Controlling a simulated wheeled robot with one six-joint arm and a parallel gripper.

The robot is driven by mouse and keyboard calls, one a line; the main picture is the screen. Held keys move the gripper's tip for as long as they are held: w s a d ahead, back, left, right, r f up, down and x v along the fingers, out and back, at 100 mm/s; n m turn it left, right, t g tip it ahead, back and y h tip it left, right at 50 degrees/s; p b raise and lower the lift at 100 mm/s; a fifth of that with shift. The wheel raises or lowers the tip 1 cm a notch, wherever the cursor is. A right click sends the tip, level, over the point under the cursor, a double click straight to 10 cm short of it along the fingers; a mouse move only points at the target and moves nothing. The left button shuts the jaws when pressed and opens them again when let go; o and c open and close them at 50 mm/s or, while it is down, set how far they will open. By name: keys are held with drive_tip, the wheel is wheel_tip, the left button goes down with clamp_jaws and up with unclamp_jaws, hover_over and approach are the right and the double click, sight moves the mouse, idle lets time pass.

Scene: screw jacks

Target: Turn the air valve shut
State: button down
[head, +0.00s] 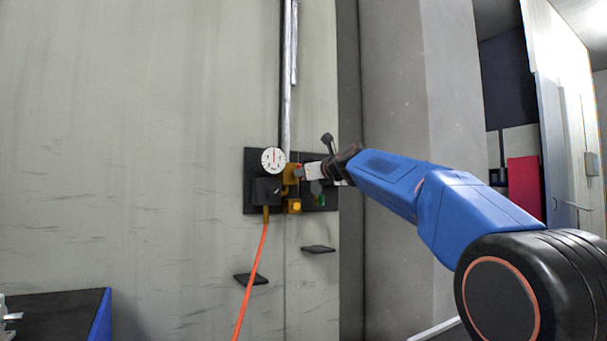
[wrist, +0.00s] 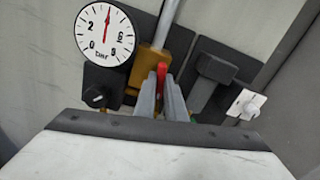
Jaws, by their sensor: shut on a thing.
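The air valve is a brass body (head: 290,178) on a dark panel on the wall, below a grey vertical pipe. Its red handle (wrist: 161,74) shows between my gripper's fingers in the wrist view. My gripper (wrist: 163,95) is shut on the red handle, with its two grey fingers on either side. In the head view my gripper (head: 306,171) reaches the valve from the right. The brass body also shows in the wrist view (wrist: 150,60) behind the fingers. The lower part of the handle is hidden by the fingers.
A round white gauge (head: 273,160) sits left of the valve; its needle points nearly straight up. A black box with a knob (wrist: 95,96) is below it. An orange hose (head: 250,280) hangs down. Small dark shelves (head: 318,249) stick out below. A white switch (wrist: 246,104) is at right.

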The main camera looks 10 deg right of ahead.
drive_tip(key=shift+f+m, duration=0.1)
drive_tip(key=shift+m, duration=1)
drive_tip(key=c, duration=1.8)
unclamp_jaws()
drive_tip(key=shift+s, duration=0.15)
drive_tip(key=v, duration=1.7)
